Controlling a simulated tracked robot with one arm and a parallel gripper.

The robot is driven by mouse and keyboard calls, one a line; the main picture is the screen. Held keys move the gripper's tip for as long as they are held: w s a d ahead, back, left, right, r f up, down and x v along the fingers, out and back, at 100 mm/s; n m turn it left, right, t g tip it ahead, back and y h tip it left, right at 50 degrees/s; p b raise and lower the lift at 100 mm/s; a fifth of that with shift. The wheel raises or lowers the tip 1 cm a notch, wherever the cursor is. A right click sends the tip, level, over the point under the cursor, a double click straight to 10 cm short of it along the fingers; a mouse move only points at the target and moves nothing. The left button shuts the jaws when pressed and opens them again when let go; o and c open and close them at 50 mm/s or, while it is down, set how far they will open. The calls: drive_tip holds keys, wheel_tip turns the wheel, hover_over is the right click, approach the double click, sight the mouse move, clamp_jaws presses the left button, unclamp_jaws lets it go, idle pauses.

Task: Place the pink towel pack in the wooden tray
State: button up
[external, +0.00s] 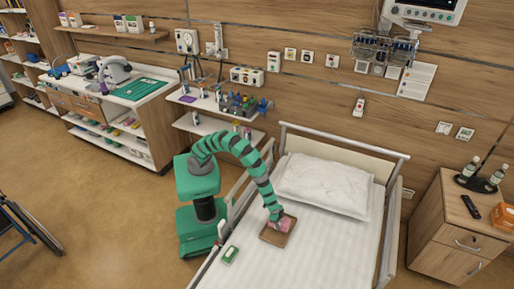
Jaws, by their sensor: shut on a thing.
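The wooden tray (271,237) lies on the white bed, below the pillow. The pink towel pack (285,226) shows at the tip of my arm, over or inside the tray; I cannot tell whether it touches the tray floor. My gripper (277,219) points down at the tray and is shut on the pink pack. The fingers are small here and partly hide the pack.
A green and white pack (230,255) lies on the bed near its left edge. A white pillow (325,186) is at the bed's head. Bed rails (393,232) border the mattress. A bedside cabinet (455,235) stands at right. The bed right of the tray is clear.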

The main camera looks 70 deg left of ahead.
wheel_tip(320, 180, down, 3)
drive_tip(key=shift+r+b, duration=0.15)
drive_tip(key=shift+b, duration=0.25)
drive_tip(key=o, duration=1.1)
drive_tip(key=p+v, duration=0.2)
drive_tip(key=v, duration=0.8)
drive_tip(key=shift+r+p, duration=0.3)
drive_tip(key=shift+p, duration=0.1)
drive_tip(key=shift+v, duration=0.8)
drive_tip(key=shift+s, duration=0.1)
